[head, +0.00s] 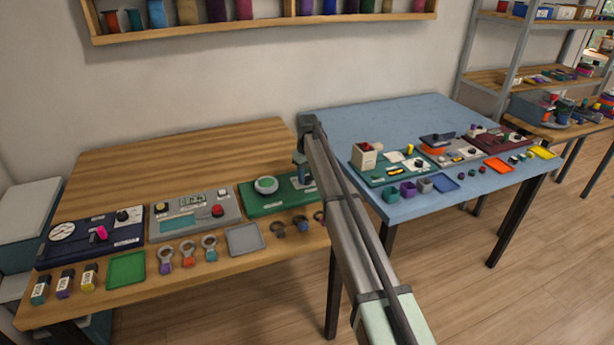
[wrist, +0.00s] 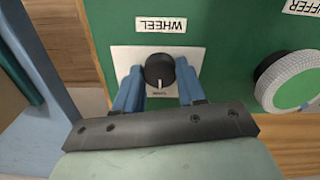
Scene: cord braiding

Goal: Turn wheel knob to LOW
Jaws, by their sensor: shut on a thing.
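The wheel knob (wrist: 159,70) is a small round black knob with a light pointer line, on a white plate (wrist: 190,54) of the green panel (wrist: 235,50). The label WHEEL (wrist: 161,25) reads upside down in the wrist view. In the wrist view, the pointer line points toward the bottom of the picture. My gripper (wrist: 158,88) has its two blue fingers on either side of the knob and is shut on it. In the head view, my gripper (head: 301,172) is at the right end of the green panel (head: 250,205), and the knob is hidden there.
A white-rimmed round dial (wrist: 290,82) sits close beside the knob on the same panel; it also shows in the head view (head: 265,185). A grey panel (head: 195,212) lies to the left. Rings and a grey tray (head: 244,239) lie in front. A blue table (head: 385,120) stands right.

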